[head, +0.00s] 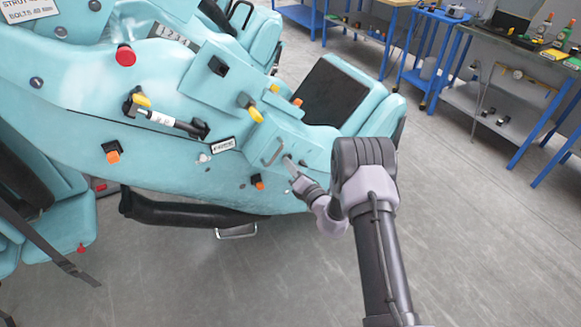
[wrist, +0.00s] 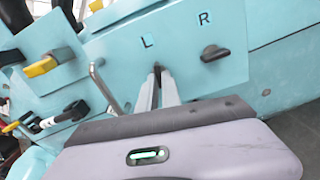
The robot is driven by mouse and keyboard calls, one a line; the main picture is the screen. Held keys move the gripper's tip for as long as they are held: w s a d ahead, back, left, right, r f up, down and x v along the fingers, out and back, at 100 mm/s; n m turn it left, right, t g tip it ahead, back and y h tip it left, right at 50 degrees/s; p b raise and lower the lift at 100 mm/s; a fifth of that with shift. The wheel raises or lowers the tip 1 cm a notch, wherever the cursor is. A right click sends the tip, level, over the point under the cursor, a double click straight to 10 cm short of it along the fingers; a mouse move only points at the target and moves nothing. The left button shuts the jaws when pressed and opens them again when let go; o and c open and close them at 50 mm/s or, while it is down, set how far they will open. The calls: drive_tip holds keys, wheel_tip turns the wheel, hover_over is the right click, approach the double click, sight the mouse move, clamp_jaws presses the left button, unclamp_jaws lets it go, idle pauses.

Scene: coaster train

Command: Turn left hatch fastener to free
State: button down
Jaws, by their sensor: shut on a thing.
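The hatch (wrist: 180,50) is a teal panel on the coaster car, marked L and R, and it also shows in the head view (head: 290,142). The left hatch fastener (wrist: 157,67) is a small dark knob below the L, mostly hidden by the fingertips, so its angle is hard to tell. My gripper (wrist: 157,84) is shut on this fastener. In the head view my gripper (head: 289,161) reaches the hatch face from the lower right. The right fastener (wrist: 213,53) is a dark knob lying roughly crosswise below the R.
A metal handle (wrist: 103,88) stands out from the hatch just left of my fingers. Yellow-tipped levers (head: 249,109) and a strut (head: 170,122) are further left on the teal body. Workbenches (head: 500,80) stand at the back right; the grey floor between is clear.

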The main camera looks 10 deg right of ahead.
drive_tip(key=shift+n, duration=0.6)
drive_tip(key=c, duration=1.5)
unclamp_jaws()
drive_tip(key=shift+c, duration=0.2)
drive_tip(key=p+v, duration=0.2)
drive_tip(key=v, duration=1.5)
drive_tip(key=shift+s+p, duration=0.15)
drive_tip(key=shift+p, duration=0.25)
